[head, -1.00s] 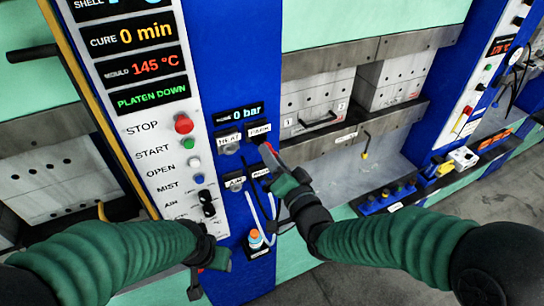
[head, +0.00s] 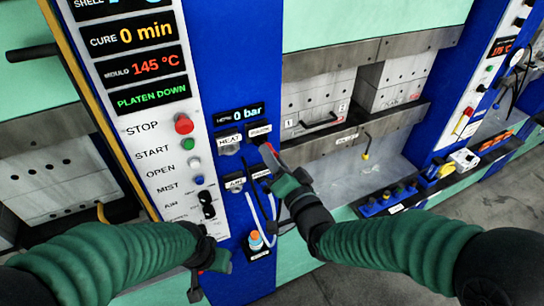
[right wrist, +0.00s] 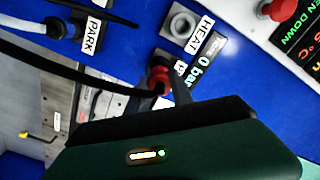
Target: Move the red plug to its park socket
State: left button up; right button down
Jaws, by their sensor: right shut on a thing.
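The red plug (right wrist: 159,76) is at the upper park position, beside a label mostly hidden by my right gripper's finger. My right gripper (head: 273,157) is shut on the red plug, close to the blue panel; it also shows in the right wrist view (right wrist: 170,90). I cannot tell how deep the plug sits, and the socket behind it is hidden. The grey HEAT socket (right wrist: 182,25) is empty. In the head view the HEAT label (head: 229,139) is left of the plug. My left gripper (head: 208,272) hangs low by the panel, its jaw state unclear.
A black cable crosses in front of my right gripper in the wrist view. Buttons, including the red STOP button (head: 184,124), line the white control strip. An orange-topped knob (head: 255,238) is below.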

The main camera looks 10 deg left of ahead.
dwell(0.3)
jog(key=shift+b+x, duration=0.45)
jog(key=shift+x, duration=0.9)
jog(key=c, duration=1.1)
grip_release()
jog(key=shift+o, duration=0.2)
